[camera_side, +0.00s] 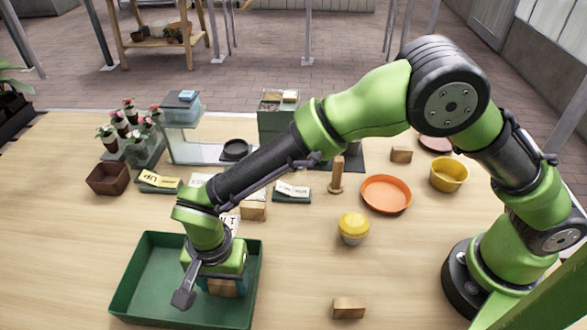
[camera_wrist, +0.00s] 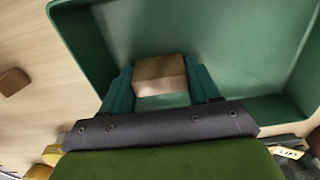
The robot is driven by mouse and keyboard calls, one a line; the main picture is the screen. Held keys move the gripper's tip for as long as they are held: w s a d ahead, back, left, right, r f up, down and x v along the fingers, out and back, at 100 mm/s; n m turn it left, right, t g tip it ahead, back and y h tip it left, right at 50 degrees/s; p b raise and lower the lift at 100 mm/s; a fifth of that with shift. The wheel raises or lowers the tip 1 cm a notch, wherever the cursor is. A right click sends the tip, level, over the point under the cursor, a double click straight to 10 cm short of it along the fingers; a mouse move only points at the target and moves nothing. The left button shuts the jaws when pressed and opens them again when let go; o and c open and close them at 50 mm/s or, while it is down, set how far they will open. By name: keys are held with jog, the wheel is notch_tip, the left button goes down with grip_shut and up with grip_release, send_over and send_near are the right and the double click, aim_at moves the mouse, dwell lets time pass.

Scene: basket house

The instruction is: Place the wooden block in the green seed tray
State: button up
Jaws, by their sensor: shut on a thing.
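The green seed tray (camera_side: 146,276) is a rectangular open tray at the front left of the table in the side view. It also fills much of the wrist view (camera_wrist: 245,45). My gripper (camera_wrist: 160,82) is inside the outline of the tray, pointing down. Its teal fingers are shut on a wooden block (camera_wrist: 160,72), one finger on each side. In the side view the held block (camera_side: 222,288) shows partly below the gripper body. I cannot tell whether the block touches the tray floor.
Other wooden blocks stand on the table: one at the front (camera_side: 348,307), one behind the tray (camera_side: 253,211), one at the back (camera_side: 401,154). A yellow-topped pot (camera_side: 353,228), an orange dish (camera_side: 386,193) and a yellow pot (camera_side: 449,174) are to the right.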

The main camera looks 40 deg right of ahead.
jog(key=o, duration=0.8)
jog(key=shift+f, duration=0.15)
jog(key=shift+c, duration=0.2)
notch_tip(320, 180, up, 12)
jog(key=w+d+r+n+y, duration=0.1)
jog(key=w+d+r, duration=0.2)
jog(key=d+r, duration=0.5)
jog(key=s+d+r+n+t+y, duration=0.1)
jog(key=d+r+t, duration=0.1)
jog(key=d, duration=0.5)
jog(key=s+d+r+n+t+y, duration=0.1)
jog(key=s+d+r, duration=0.15)
jog(key=d, duration=0.55)
jog(key=s+d+n+t+h, duration=0.1)
jog(key=s+d+n+t, duration=0.1)
jog(key=s+d+t, duration=0.2)
jog(key=s+d+f, duration=0.1)
jog(key=s+d, duration=0.2)
jog(key=d, duration=0.4)
jog(key=shift+s+d, duration=0.15)
jog(key=shift+s, duration=0.25)
